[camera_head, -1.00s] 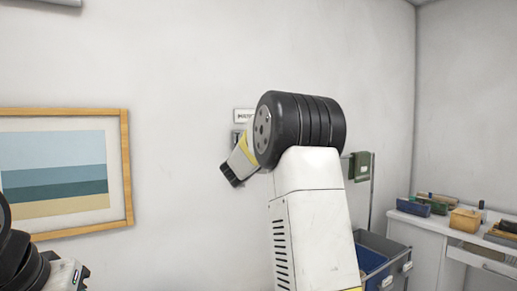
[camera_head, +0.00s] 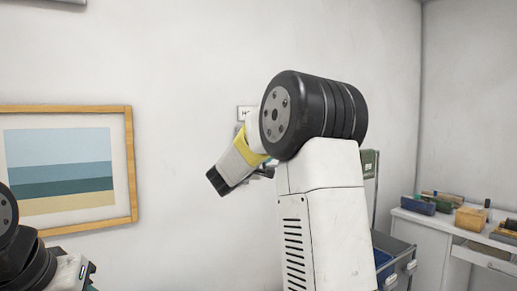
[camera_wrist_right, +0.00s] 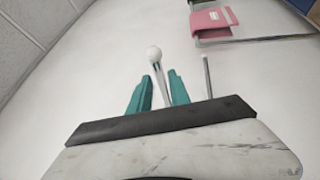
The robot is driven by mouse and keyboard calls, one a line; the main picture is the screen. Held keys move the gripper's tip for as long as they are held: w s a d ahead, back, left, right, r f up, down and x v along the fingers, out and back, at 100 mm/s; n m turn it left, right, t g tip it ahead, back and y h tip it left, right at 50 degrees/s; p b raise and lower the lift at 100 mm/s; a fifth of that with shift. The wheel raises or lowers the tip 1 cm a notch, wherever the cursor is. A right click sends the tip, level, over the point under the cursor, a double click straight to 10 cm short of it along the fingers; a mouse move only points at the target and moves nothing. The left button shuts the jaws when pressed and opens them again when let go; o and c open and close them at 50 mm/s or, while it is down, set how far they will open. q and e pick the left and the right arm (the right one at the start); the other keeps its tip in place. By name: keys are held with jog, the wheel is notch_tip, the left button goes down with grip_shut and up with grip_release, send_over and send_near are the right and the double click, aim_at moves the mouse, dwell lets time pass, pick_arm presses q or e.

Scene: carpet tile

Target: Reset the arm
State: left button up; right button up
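My right arm (camera_head: 322,200) rises in the middle of the head view, with a large black joint on top and a white link below. A yellow-banded section with a black end hangs down-left from the joint; gripper fingers cannot be made out there. In the right wrist view my right gripper (camera_wrist_right: 160,88) shows two teal fingers apart. A thin pole with a white ball top (camera_wrist_right: 153,53) shows between them in the picture; contact cannot be told. Part of my left arm (camera_head: 20,245) shows at the lower left of the head view, its fingers outside the picture.
A framed picture (camera_head: 132,165) hangs on the white wall at left. A white counter (camera_head: 425,221) with boxes (camera_head: 468,219) stands at right. A grey bin (camera_head: 405,262) is partly hidden behind my right arm. A pink item (camera_wrist_right: 210,22) shows at the top of the right wrist view.

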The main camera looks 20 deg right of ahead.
jog(key=shift+s+a+f, duration=0.1)
jog(key=shift+s+a, duration=0.15)
jog(key=s+a+f+m+t+y, duration=0.1)
jog(key=s+a+f+y, duration=0.2)
jog(key=s+a+y, duration=0.45)
jog(key=s+a+f+m+y, duration=0.1)
jog(key=s+a+f+y, duration=0.3)
jog(key=a+y, duration=0.5)
jog(key=s+f+m+g, duration=0.3)
jog(key=s+f, duration=0.3)
jog(key=s, duration=0.5)
jog(key=s+f+m+g, duration=0.3)
jog(key=s+f+g, duration=0.2)
jog(key=s, duration=0.7)
jog(key=shift+d+f+m+y, duration=0.3)
jog(key=shift+d+f+y, duration=0.1)
jog(key=shift+f, duration=0.5)
